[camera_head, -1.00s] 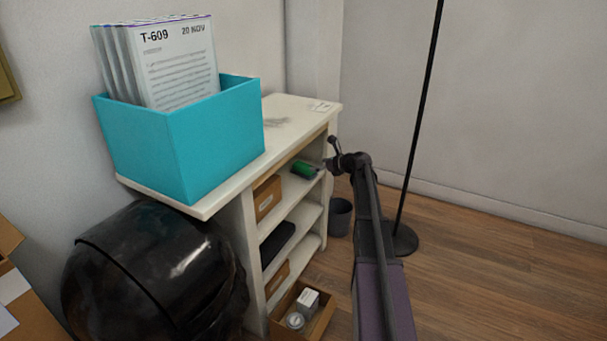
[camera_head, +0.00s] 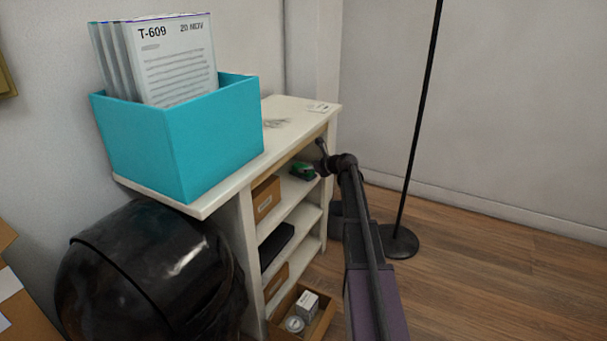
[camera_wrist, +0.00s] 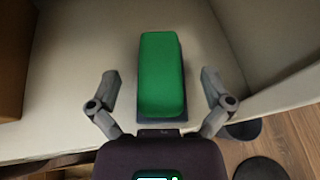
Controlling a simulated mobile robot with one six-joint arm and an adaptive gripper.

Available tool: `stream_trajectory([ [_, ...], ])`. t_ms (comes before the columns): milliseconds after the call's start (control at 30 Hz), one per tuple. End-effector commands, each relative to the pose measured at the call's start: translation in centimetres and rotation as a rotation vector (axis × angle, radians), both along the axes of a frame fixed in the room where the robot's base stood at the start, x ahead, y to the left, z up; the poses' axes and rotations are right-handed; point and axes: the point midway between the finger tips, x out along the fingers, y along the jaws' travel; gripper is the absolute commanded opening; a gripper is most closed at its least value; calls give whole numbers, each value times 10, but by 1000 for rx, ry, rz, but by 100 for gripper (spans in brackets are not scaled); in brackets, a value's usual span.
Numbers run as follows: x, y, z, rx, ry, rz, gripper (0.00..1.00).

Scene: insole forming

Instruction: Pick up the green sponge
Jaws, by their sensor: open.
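The green sponge (camera_wrist: 161,75) lies on the top open shelf (camera_wrist: 75,55) of the white unit, with a darker layer showing under its near end in the wrist view. It also shows small in the head view (camera_head: 303,170). My gripper (camera_wrist: 160,88) is open, with one finger on each side of the sponge's near half. Gaps show between both fingers and the sponge. In the head view my arm reaches in from the right, and the fingertips are hard to make out there.
A cardboard box (camera_head: 266,197) stands on the same shelf, left of the sponge. The unit's white top (camera_head: 285,135) is above the shelf. A teal bin (camera_head: 185,140) of papers stands on top. A black lamp pole (camera_head: 417,130) rises right of my arm.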

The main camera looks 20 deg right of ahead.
Motion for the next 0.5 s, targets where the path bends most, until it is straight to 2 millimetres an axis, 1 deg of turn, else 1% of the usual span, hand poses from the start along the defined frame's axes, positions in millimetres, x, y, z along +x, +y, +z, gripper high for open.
stream_trajectory([
  [33,7,2,-5,0,0,1,100],
  [200,17,9,-9,1,1,1,100],
  [500,19,11,-9,1,1,1,100],
])
